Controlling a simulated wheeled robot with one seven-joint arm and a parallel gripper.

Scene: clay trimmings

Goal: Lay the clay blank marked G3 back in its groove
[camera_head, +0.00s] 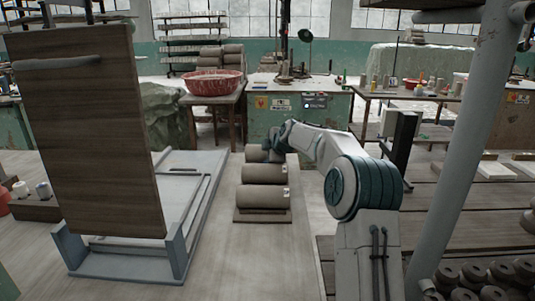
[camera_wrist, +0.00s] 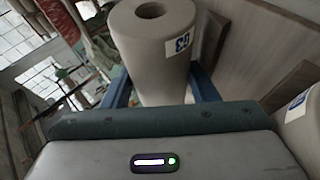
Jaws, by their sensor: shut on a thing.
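The clay blank marked G3 (camera_wrist: 150,52) is a grey hollow cylinder with a white and blue label. In the wrist view it sits between the two blue fingers of my gripper (camera_wrist: 162,88), which is shut on it. In the head view my gripper (camera_head: 284,132) is at the far end of a row of blanks, beside the farthest one (camera_head: 256,153), which looks like the held one. The arm partly hides this spot. I cannot tell whether the held blank touches its groove; the groove itself is hidden.
Two more blanks, a middle one (camera_head: 262,174) and a near one (camera_head: 262,197), lie crosswise on a wooden rack (camera_head: 262,216). A labelled blank (camera_wrist: 302,128) shows at the wrist view's right edge. A large upright board (camera_head: 85,130) stands left in a grey frame (camera_head: 125,268). The near tabletop is clear.

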